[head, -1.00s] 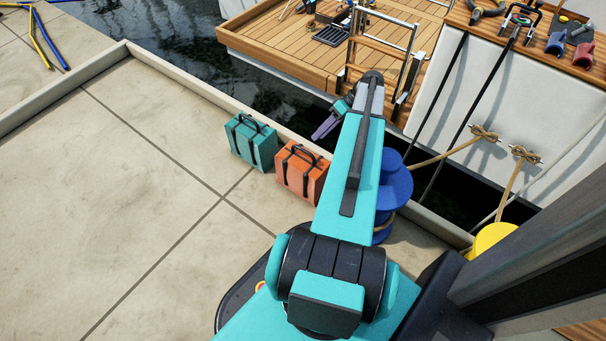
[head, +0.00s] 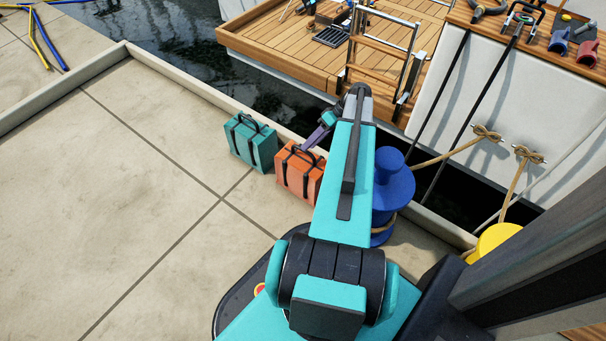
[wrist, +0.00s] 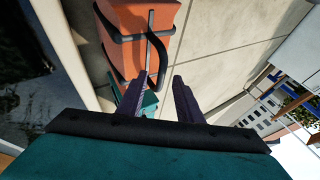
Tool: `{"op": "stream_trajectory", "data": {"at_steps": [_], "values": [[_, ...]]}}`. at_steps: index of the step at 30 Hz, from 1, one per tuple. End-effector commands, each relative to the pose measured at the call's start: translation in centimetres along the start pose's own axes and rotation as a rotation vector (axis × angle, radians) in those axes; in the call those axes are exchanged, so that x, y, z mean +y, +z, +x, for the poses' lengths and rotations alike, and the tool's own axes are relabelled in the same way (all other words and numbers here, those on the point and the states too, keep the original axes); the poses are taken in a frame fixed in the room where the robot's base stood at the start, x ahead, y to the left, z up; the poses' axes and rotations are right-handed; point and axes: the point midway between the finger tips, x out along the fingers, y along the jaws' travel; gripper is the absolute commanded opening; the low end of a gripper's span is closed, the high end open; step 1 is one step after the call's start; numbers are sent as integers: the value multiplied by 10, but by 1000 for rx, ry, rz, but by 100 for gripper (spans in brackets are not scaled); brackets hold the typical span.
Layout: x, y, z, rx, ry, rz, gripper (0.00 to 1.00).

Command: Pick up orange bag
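The orange bag (head: 299,172) stands upright on the quay beside the kerb, with black straps and a black handle. In the wrist view the orange bag (wrist: 130,12) is at the top, with its black handle reaching down near the left fingertip. My gripper (head: 308,146) is above the bag's handle in the head view. In the wrist view my gripper (wrist: 162,80) has its two purple fingers apart, with a gap between them. The handle end shows close to the left finger; whether they touch I cannot tell.
A teal bag (head: 252,142) stands just left of the orange bag. A blue bollard (head: 392,185) with rope is to the right. A low kerb (head: 180,83) borders dark water, with a wooden deck (head: 290,50) beyond. The quay floor (head: 110,200) at left is clear.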

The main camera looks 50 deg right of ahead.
Motion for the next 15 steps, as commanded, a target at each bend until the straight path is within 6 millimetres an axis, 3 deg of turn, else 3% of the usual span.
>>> {"op": "stream_trajectory", "data": {"at_steps": [10, 15], "values": [[-1, -1, 37, -1, -2, -1, 33], [-2, -2, 46, 0, -1, 0, 33]]}}
